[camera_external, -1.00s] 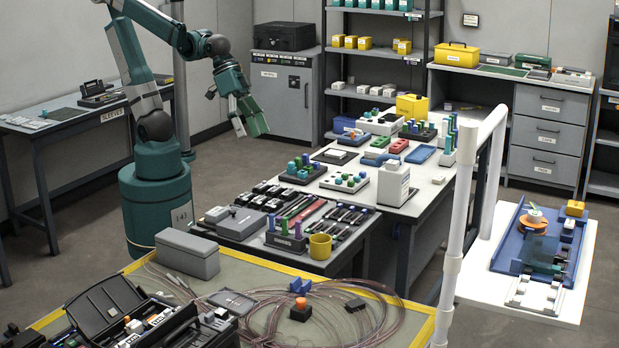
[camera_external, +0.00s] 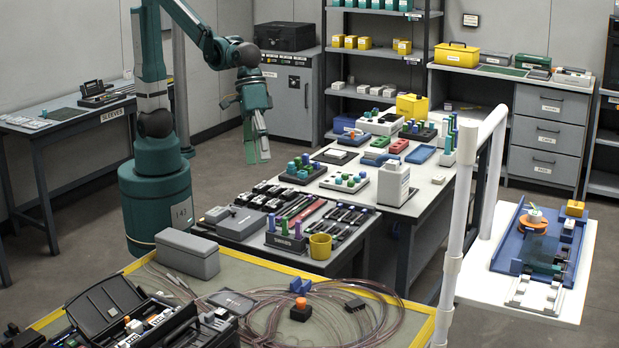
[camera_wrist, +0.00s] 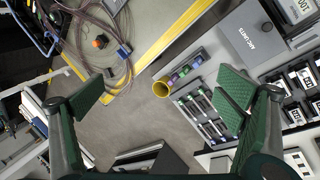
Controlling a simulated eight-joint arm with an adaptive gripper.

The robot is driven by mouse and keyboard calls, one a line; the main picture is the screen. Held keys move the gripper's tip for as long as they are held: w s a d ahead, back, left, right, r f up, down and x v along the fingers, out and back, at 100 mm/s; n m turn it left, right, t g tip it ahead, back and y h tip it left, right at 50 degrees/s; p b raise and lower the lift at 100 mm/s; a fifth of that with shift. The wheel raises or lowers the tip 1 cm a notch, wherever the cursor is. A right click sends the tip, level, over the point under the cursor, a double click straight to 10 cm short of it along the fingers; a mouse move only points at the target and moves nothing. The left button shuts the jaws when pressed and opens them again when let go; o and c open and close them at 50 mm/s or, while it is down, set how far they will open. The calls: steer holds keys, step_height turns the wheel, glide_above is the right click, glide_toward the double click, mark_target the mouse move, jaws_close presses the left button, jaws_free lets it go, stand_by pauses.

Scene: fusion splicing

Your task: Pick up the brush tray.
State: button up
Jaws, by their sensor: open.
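My gripper (camera_external: 257,150) hangs in the air above the floor, left of the grey workbench, with its green fingers pointing down. In the wrist view my gripper (camera_wrist: 165,90) is open, with its green fingers wide apart and nothing between them. On the front dark bench, a dark tray of slim dark pieces (camera_external: 343,220) lies behind a yellow cup (camera_external: 320,246). In the wrist view, trays of slim tools (camera_wrist: 207,112) lie beside the right finger. I cannot tell for certain which is the brush tray.
A holder with purple and green pieces (camera_external: 287,240) stands left of the yellow cup. A grey box (camera_external: 188,253) and coiled fibre (camera_external: 345,315) lie on the yellow-edged mat. A white upright frame (camera_external: 462,225) stands at the right. The floor around my arm is open.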

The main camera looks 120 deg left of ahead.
steer(key=w+d+f+n+g+p, duration=0.15)
steer(key=w+d+f+n, duration=0.4)
steer(key=d, duration=0.75)
steer(key=n+g+h, duration=0.2)
steer(key=n+g, duration=0.1)
glide_toward(233, 303)
steer(key=r, duration=0.1)
steer(key=shift+s+r+m+p, duration=0.1)
steer(key=shift+s+m+p, duration=0.15)
steer(key=shift+p, duration=0.15)
steer(key=shift+x, duration=1.3)
steer(key=shift+w, duration=0.1)
steer(key=shift+y, duration=0.3)
steer(key=shift+b+x, duration=0.9)
steer(key=shift+x, duration=1.75)
steer(key=shift+w+a, duration=0.1)
